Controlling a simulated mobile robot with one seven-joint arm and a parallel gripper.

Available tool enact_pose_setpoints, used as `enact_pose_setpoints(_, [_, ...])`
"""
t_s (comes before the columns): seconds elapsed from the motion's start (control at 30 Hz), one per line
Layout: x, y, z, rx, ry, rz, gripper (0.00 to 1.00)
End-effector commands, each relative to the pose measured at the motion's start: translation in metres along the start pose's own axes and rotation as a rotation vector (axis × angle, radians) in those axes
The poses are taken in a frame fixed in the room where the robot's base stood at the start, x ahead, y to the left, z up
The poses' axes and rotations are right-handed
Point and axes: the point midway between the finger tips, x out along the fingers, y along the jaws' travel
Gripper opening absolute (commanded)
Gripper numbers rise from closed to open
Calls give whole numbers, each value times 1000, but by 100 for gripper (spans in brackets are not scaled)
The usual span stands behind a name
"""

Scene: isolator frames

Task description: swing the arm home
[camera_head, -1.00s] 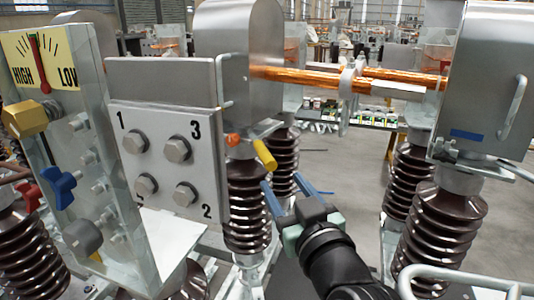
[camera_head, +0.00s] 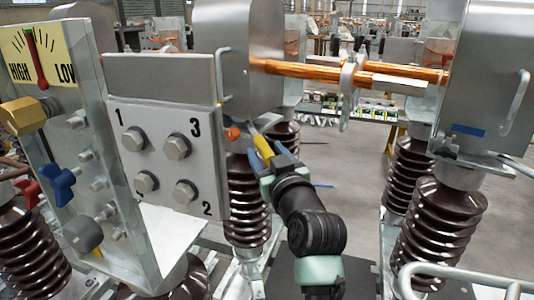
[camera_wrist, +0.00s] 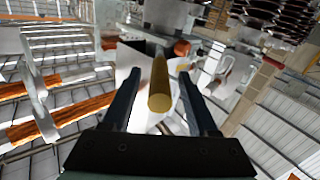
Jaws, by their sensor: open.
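The yellow handle (camera_head: 262,147) sticks out at a slant beside the numbered grey panel, below the left metal housing. It also shows in the wrist view (camera_wrist: 160,92), its round end facing the camera. My gripper (camera_head: 269,154) is at the handle, its two dark fingers on either side of it. In the wrist view my gripper (camera_wrist: 160,75) is open, with gaps between the handle and both fingers. The copper arm (camera_head: 310,70) spans from the left housing (camera_head: 235,50) towards the right housing (camera_head: 480,85), with a grey clamp (camera_head: 350,78) midway. Its contact at the right end is unclear.
The numbered panel (camera_head: 150,180) with several bolts stands close left of my gripper. A HIGH/LOW gauge (camera_head: 42,55) and blue knob (camera_head: 60,185) are further left. Brown ribbed insulators (camera_head: 430,235) stand right. A metal rail (camera_head: 440,272) lies front right.

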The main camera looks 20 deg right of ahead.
Motion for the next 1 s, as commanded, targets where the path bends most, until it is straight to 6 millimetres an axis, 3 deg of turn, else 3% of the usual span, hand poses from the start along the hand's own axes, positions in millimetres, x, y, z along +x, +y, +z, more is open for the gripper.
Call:
enact_pose_setpoints(0.07, [0,0,0,0,0,0,58])
enact_pose_setpoints(0.4, [0,0,0,0,0,0,0])
enact_pose_setpoints(1.0, [0,0,0,1,-1,0,0])
